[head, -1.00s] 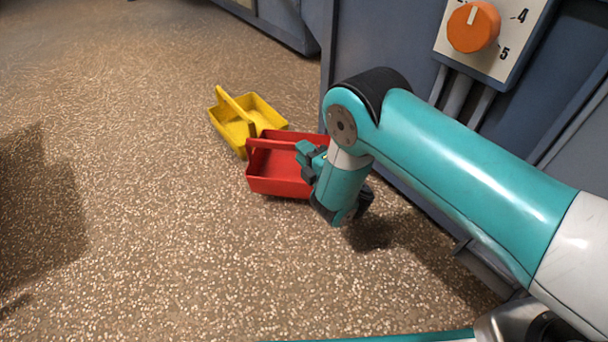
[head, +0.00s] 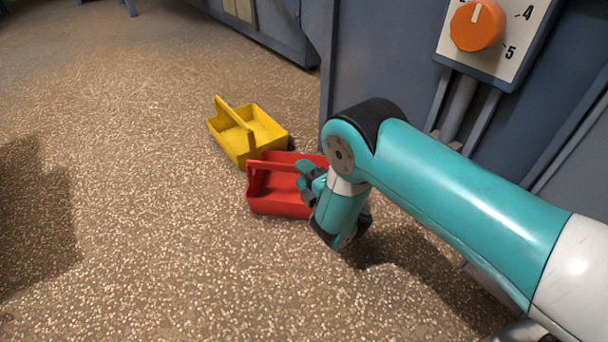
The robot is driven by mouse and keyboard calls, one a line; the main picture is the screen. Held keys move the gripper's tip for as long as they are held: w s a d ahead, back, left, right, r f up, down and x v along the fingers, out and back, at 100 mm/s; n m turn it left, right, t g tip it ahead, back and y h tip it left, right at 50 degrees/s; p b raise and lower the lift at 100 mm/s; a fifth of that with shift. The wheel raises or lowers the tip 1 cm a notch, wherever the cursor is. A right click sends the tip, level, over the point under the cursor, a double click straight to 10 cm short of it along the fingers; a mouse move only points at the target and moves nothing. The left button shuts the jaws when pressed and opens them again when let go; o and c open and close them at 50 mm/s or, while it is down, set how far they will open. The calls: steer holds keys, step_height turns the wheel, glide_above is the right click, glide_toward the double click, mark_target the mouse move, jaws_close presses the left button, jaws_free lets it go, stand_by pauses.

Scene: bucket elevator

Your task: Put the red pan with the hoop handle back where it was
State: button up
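The red pan (head: 275,205) is left of my wrist in the head view, its hoop handle spanning the top. My gripper (head: 310,182) is at the pan's right side, overlapping the right end of the handle in the picture. The wrist and hand hide the pan's right part and the fingertips, so I cannot see whether they close on the handle. I cannot tell whether the pan rests on the floor or hangs just above it.
A yellow pan (head: 262,128) with a hoop handle stands on the speckled floor just beyond the red pan. A grey-blue machine housing (head: 385,60) with an orange knob (head: 477,26) rises behind my arm. The floor left and in front is open.

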steer(key=shift+r, duration=0.1)
steer(key=p+v, duration=0.8)
steer(key=v, duration=0.4)
steer(key=w+r+m+h, duration=0.4)
steer(key=w+r+m, duration=0.3)
steer(key=w+r, duration=0.15)
step_height(320, 180, up, 11)
steer(key=s+d+m+g+h, duration=0.1)
steer(key=m+g+h, duration=0.1)
steer(key=m+g, duration=0.35)
steer(key=s+d+r+m+g, duration=0.1)
steer(key=s+r, duration=0.4)
steer(key=s, duration=0.5)
steer(key=s+d+r+m+g, duration=0.2)
steer(key=s+r+g, duration=0.3)
steer(key=s, duration=0.5)
steer(key=s+d+r+m+g, duration=0.2)
steer(key=s+r+g, duration=0.1)
steer(key=s+r, duration=0.4)
steer(key=s, duration=0.3)
steer(key=shift+s+r+m, duration=0.25)
steer(key=shift+s+m, duration=0.1)
